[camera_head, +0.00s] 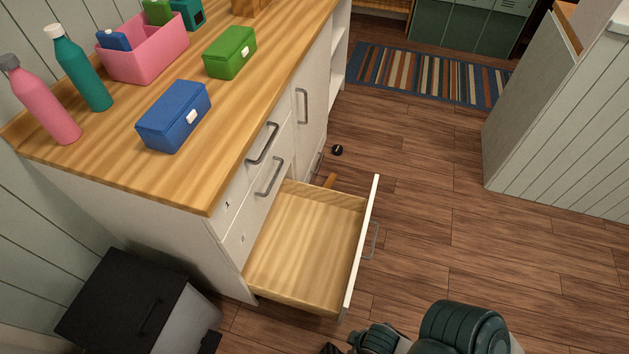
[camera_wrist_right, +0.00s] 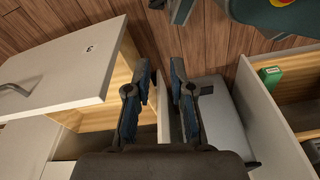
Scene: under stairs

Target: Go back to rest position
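My right gripper (camera_wrist_right: 161,70) shows in the right wrist view with its two dark fingers apart and nothing between them. The floor and pale furniture lie beyond the fingertips. In the head view, dark green rounded parts of my own arm show at the bottom edge, right of the open drawer; the fingers cannot be made out clearly there. My left gripper is in neither view. The drawer (camera_head: 305,245) is pulled out from the white cabinet and its visible inside is empty.
The wooden counter (camera_head: 115,155) holds a blue box (camera_head: 172,118), green box (camera_head: 230,53), pink bin (camera_head: 150,52), teal bottle (camera_head: 80,70) and pink bottle (camera_head: 42,103). A dark-topped bin (camera_head: 120,300) stands lower left. The floor right of the drawer is mostly clear, with a striped rug (camera_head: 430,75) behind.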

